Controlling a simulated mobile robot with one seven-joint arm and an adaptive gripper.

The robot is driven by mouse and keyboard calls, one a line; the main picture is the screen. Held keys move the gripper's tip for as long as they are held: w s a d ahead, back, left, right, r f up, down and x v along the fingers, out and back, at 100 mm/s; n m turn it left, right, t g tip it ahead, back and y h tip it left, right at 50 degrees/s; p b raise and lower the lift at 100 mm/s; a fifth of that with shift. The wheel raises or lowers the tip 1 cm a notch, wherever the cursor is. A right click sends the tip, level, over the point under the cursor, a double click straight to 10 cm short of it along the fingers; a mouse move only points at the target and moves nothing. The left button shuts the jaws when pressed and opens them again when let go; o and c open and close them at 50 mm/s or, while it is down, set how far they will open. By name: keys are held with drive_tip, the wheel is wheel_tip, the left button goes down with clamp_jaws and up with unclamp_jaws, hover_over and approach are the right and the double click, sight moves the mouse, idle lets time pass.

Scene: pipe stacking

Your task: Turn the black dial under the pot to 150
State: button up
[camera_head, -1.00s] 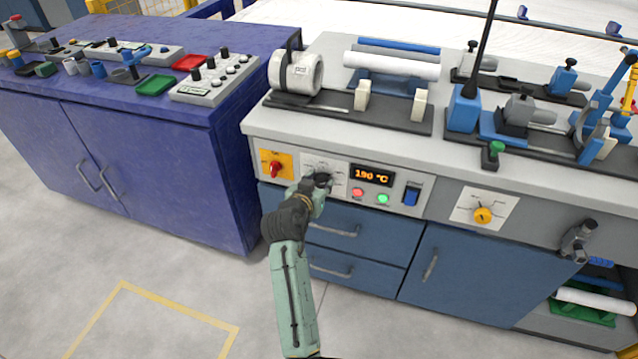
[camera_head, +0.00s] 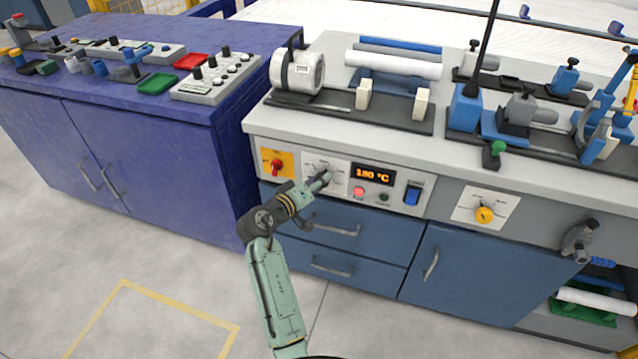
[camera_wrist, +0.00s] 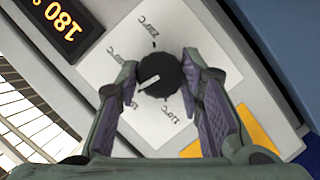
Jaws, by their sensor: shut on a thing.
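The black dial (camera_wrist: 162,76) with a white pointer mark sits on a white scale plate (camera_wrist: 120,70). In the wrist view the pointer points to the lower left; the printed temperature labels are tilted and hard to read. My gripper (camera_wrist: 158,80) is shut on the dial, one finger on each side. In the head view my gripper (camera_head: 322,180) reaches the panel from the lower left and largely hides the dial. The orange display (camera_head: 373,174) beside it reads 180 °C. A white cylindrical vessel (camera_head: 300,71) with a black handle stands on the bench above.
A red switch on a yellow plate (camera_head: 276,165) is left of the dial. A lit red button (camera_head: 359,192), a dark button (camera_head: 383,197) and a blue rocker switch (camera_head: 412,194) are to the right. Drawers with grey handles (camera_head: 335,229) lie below. The floor in front is clear.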

drive_tip(key=shift+n+h, duration=0.5)
drive_tip(key=shift+n, duration=0.3)
drive_tip(key=o, duration=1.1)
drive_tip(key=shift+o, duration=0.2)
drive_tip(key=shift+a, duration=0.1)
drive_tip(key=v, duration=1.2)
drive_tip(key=shift+f, duration=0.2)
